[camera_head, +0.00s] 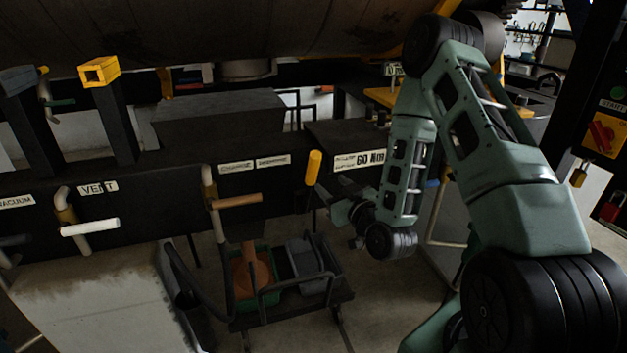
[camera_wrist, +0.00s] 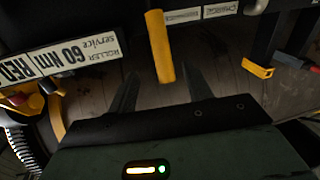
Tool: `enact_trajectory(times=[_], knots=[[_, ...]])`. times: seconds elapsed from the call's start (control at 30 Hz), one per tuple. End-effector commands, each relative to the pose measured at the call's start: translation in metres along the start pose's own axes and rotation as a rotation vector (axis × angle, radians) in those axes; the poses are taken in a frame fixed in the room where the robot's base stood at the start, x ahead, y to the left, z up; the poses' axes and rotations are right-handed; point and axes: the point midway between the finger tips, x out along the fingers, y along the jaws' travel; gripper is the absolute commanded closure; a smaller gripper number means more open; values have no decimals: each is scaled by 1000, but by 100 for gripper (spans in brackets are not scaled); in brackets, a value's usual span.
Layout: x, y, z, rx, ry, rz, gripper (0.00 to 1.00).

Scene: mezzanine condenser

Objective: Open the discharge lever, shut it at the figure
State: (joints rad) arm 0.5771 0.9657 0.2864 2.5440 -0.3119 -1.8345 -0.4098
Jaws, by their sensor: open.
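A lever with an upright yellow handle (camera_head: 313,167) stands at the front of the dark bench. Its handle (camera_wrist: 160,46) also shows in the wrist view, in line with the gap between my fingers. My gripper (camera_head: 338,198) is open and empty, just right of and below the handle. In the wrist view my two fingers (camera_wrist: 160,92) point towards it, and I cannot tell whether they touch it. A lever with a brown handle (camera_head: 237,201) sits further left, below two small labels (camera_head: 254,164). No lever is clearly readable as discharge. I cannot make out a dial or figure for it.
A plate reading 60 Nm (camera_head: 360,159) is beside the yellow handle. A white-handled lever (camera_head: 90,227) is under the VENT label (camera_head: 98,188). A low cart (camera_head: 290,308) with bins stands on the floor below. A large drum (camera_head: 210,25) hangs above.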

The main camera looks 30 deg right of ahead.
Motion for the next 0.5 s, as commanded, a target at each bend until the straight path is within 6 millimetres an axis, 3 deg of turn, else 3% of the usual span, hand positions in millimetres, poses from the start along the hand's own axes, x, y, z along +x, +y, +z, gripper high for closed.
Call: enact_trajectory(times=[0.4, 0.5], knots=[[17, -1, 5, -3, 3, 1, 50], [40, -1, 4, -3, 6, 0, 50]])
